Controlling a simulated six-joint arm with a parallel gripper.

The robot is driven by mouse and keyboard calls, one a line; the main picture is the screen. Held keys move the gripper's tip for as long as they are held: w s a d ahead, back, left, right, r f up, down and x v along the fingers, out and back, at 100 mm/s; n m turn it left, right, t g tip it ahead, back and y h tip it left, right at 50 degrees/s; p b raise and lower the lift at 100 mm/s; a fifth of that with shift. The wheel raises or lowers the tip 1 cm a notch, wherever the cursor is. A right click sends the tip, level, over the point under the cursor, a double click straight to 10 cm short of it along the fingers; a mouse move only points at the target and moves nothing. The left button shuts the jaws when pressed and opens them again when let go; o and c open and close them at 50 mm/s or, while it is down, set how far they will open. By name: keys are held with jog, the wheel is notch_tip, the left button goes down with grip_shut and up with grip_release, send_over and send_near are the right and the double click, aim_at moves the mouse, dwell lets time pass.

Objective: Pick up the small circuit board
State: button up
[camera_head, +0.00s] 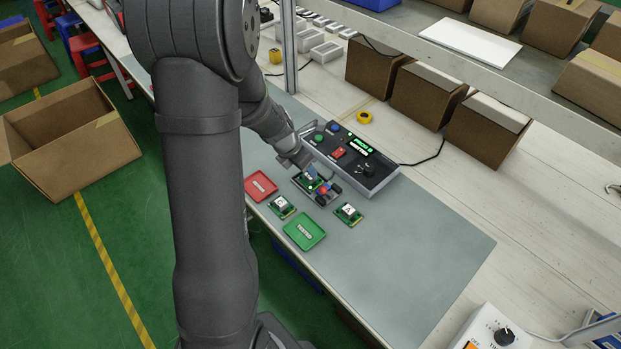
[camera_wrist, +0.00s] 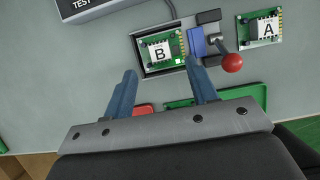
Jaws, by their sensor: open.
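A small green circuit board marked B (camera_wrist: 163,50) sits in a dark test fixture (camera_wrist: 143,68); it also shows in the head view (camera_head: 311,181). A second board marked A (camera_wrist: 259,28) lies flat on the mat to the right of the fixture, also in the head view (camera_head: 348,214). A third board (camera_head: 282,207) lies left of the green tray; its letter is too small to read surely. My gripper (camera_wrist: 162,70) is open and empty. In the wrist view its fingers are spread at the near edge of the fixture; in the head view it is partly hidden behind my arm.
The fixture has a blue clamp (camera_wrist: 196,43) and a red-knobbed lever (camera_wrist: 232,62). A grey tester box (camera_head: 352,157) stands behind it. A red tray (camera_head: 260,186) and a green tray (camera_head: 305,231) lie in front. The mat (camera_head: 420,245) is clear at right.

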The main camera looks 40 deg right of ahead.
jog(key=shift+x, duration=3.1)
jog(key=shift+a, duration=0.1)
grip_shut()
